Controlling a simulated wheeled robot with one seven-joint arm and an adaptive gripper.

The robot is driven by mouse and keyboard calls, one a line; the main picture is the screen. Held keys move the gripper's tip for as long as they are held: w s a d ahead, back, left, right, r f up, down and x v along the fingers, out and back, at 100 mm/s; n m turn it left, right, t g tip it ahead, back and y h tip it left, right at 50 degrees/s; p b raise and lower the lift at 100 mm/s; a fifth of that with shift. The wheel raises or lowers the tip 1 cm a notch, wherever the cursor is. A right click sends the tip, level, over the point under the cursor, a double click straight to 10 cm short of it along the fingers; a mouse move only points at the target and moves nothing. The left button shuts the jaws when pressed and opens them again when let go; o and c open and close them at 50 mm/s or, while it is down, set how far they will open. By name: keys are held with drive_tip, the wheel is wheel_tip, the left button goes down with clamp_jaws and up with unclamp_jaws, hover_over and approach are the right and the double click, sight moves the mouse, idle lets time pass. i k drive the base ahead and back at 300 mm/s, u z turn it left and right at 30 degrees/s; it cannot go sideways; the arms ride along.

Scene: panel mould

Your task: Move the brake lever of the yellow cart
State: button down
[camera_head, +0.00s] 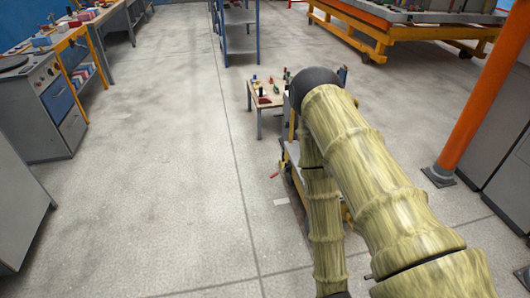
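The yellow cart (291,174) stands in the middle right of the head view, mostly hidden behind my arm. Only its left edge, part of a grey deck and a yellow upright show. A small lever with a red end (275,175) sticks out at the cart's left side, low down. It looks like the brake lever, but it is too small to tell its position. My straw-coloured arm bends at a black joint above the cart, and its far part runs down across the cart to the bottom edge. My gripper is not in view.
A small table (251,92) with small tools and parts stands just beyond the cart. A blue shelf rack (239,45) is behind it. An orange post (478,105) and grey cabinets (508,165) stand at the right. Workbenches line the left. The floor left of the cart is clear.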

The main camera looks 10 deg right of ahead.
sight(278, 173)
drive_tip(key=z, duration=0.3)
drive_tip(key=i, duration=1.25)
drive_tip(key=u, duration=0.2)
